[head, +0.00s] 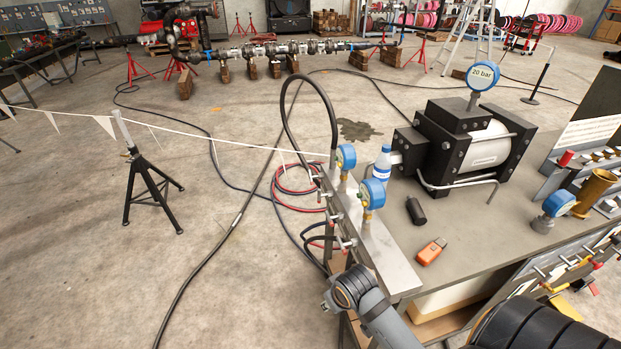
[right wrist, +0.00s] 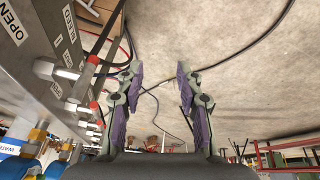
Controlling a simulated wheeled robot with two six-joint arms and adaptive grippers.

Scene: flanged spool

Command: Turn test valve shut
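A steel manifold (head: 385,250) with several small lever valves (head: 337,218) runs along the bench's left edge. Valve levers with red tips (right wrist: 94,60) stick out toward the gripper. Other labels are too small to read, so I cannot tell which is the test valve. My right gripper (right wrist: 159,70) is open and empty, beside the levers and apart from them. In the head view, my grey arm link hides it. My left gripper is not in view.
Blue gauges (head: 372,193) stand on the manifold. A black pump (head: 465,145), a water bottle (head: 381,163) and an orange object (head: 431,251) are on the bench (head: 480,240). Hoses (head: 295,190) hang and lie left of it. A black stand (head: 150,185) holds a pennant line.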

